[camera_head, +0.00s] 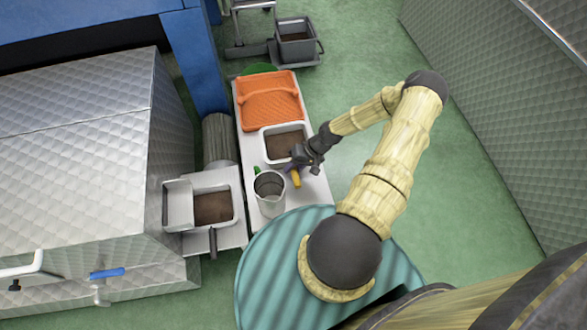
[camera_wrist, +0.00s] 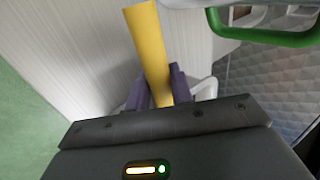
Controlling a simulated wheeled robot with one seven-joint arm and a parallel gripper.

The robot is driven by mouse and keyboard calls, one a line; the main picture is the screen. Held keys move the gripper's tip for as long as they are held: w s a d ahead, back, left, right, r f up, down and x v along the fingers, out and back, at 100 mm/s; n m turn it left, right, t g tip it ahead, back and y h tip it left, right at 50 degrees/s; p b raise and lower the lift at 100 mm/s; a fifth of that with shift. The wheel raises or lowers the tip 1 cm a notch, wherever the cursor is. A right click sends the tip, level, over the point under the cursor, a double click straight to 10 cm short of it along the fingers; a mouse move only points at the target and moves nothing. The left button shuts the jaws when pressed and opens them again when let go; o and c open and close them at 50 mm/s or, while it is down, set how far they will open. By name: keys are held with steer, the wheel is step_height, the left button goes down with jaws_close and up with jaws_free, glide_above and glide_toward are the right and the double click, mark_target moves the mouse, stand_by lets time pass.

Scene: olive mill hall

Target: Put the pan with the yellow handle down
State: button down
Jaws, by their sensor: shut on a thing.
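The pan with the yellow handle (camera_head: 296,179) is a white rectangular pan (camera_head: 264,145) with brown contents, over the pale bench in the head view. My gripper (camera_head: 297,165) is shut on the yellow handle at the pan's near side. In the wrist view the yellow handle (camera_wrist: 149,48) runs up from between the purple fingers (camera_wrist: 158,88), its free end pointing up the picture. The pan's body is mostly hidden there behind my gripper. I cannot tell whether its underside touches the bench.
A metal jug (camera_head: 270,193) with a green handle (camera_wrist: 265,38) stands close by on the bench (camera_head: 315,190). An orange basket (camera_head: 270,100) lies beyond the pan. Another brown-filled pan (camera_head: 236,212) with a dark handle sits left. A grey bin (camera_head: 296,47) stands farther back.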

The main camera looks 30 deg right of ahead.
steer(key=c, duration=1.2)
jaws_free()
steer(key=shift+c, duration=0.2)
steer(key=shift+r, duration=0.1)
steer(key=p+v, duration=0.2)
steer(key=v, duration=1)
steer(key=shift+p, duration=0.3)
steer(key=s+a+r+n+h, duration=0.1)
steer(key=s+a+r+h, duration=0.1)
steer(key=a+r, duration=0.4)
steer(key=s+a+r+n+h, duration=0.1)
steer(key=a+r, duration=0.4)
steer(key=r, duration=0.8)
steer(key=s+a+r+n+h, duration=0.1)
steer(key=s+a+r+h, duration=0.2)
steer(key=a+r, duration=0.3)
step_height(320, 180, up, 4)
steer(key=shift+s+a+f+t+h, duration=0.15)
steer(key=shift+s+a+t+h, duration=0.2)
steer(key=shift+s, duration=0.25)
steer(key=shift+d, duration=0.1)
